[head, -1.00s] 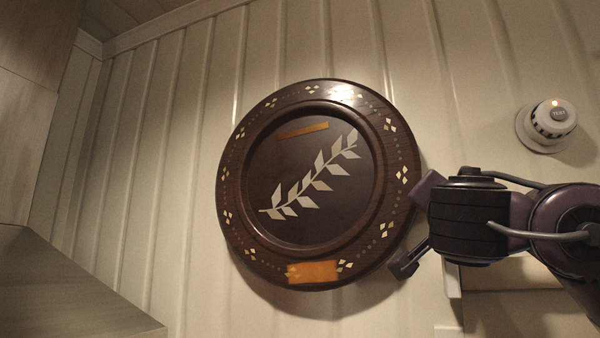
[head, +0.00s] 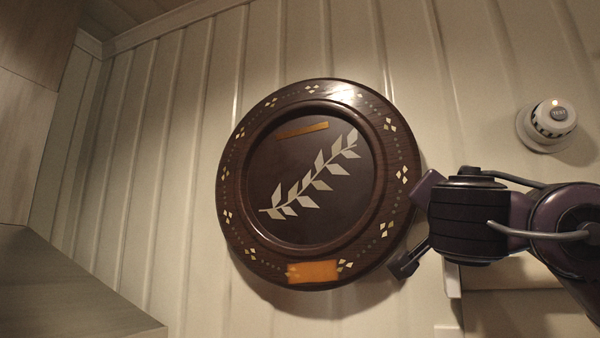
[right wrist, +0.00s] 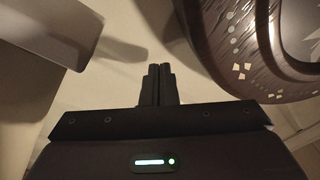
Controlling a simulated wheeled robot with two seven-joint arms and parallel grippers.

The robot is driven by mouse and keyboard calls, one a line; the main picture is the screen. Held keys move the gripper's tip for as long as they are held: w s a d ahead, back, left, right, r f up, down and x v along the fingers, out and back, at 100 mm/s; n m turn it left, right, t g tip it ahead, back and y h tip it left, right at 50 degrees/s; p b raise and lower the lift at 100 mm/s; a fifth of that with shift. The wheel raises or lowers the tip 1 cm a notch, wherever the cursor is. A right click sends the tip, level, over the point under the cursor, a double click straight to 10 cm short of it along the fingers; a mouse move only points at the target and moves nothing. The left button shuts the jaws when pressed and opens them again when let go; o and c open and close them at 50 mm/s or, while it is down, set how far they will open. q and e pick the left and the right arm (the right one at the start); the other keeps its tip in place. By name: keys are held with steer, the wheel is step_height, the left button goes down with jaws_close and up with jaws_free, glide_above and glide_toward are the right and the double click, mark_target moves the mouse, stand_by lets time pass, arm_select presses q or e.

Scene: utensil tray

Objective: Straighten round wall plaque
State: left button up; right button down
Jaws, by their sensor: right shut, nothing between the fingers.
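The round wall plaque (head: 398,215) is dark wood with a pale leaf sprig, a ring of pale diamonds, a thin orange strip near the top and an orange plate at the bottom. It hangs on the wall; the sprig slants up to the right and the strip tilts slightly. My right gripper (head: 405,264) is at the plaque's lower right rim. In the right wrist view its fingers (right wrist: 158,72) are shut and empty, left of the plaque's rim (right wrist: 225,60); I cannot tell whether they touch. My left gripper is out of view.
The ribbed cream wall (head: 170,190) is bare left of the plaque. A pale wooden panel (head: 60,285) fills the lower left. A ledge (head: 510,276) lies behind my right arm.

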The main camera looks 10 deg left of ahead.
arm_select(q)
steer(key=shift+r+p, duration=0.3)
arm_select(e)
steer(key=shift+w+a, duration=0.25)
steer(key=shift+a, duration=0.55)
steer(key=shift+w+a, duration=0.2)
steer(key=shift+a, duration=0.55)
stand_by(0.7)
